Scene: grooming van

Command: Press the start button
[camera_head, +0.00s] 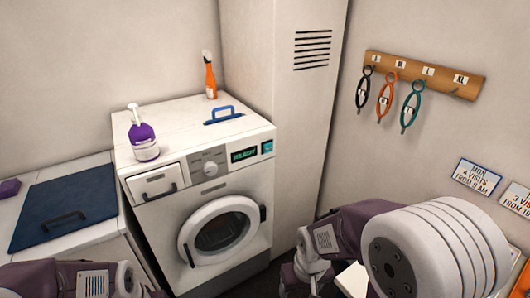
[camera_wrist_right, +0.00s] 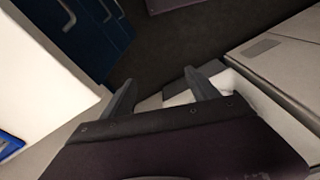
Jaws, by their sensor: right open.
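A white washing machine (camera_head: 250,178) stands against the back wall, with its round door shut. Its front panel has a dial (camera_head: 210,169), a dark display (camera_head: 244,155) with green letters, and a small teal button (camera_head: 267,147) at the right end, which looks like the start button. No gripper is near the panel. My right gripper (camera_wrist_right: 160,88) is open and empty in the right wrist view, pointing down over dark floor. In the head view my right arm is low at the right, and its fingertips cannot be made out. My left arm shows at the bottom left; its gripper is out of view.
A purple pump bottle (camera_head: 143,140), an orange spray bottle (camera_head: 210,78) and a blue handle (camera_head: 222,114) are on the machine's top. A counter with a dark blue lid (camera_head: 70,205) stands left. Loops hang from a wooden rack (camera_head: 425,76) at right.

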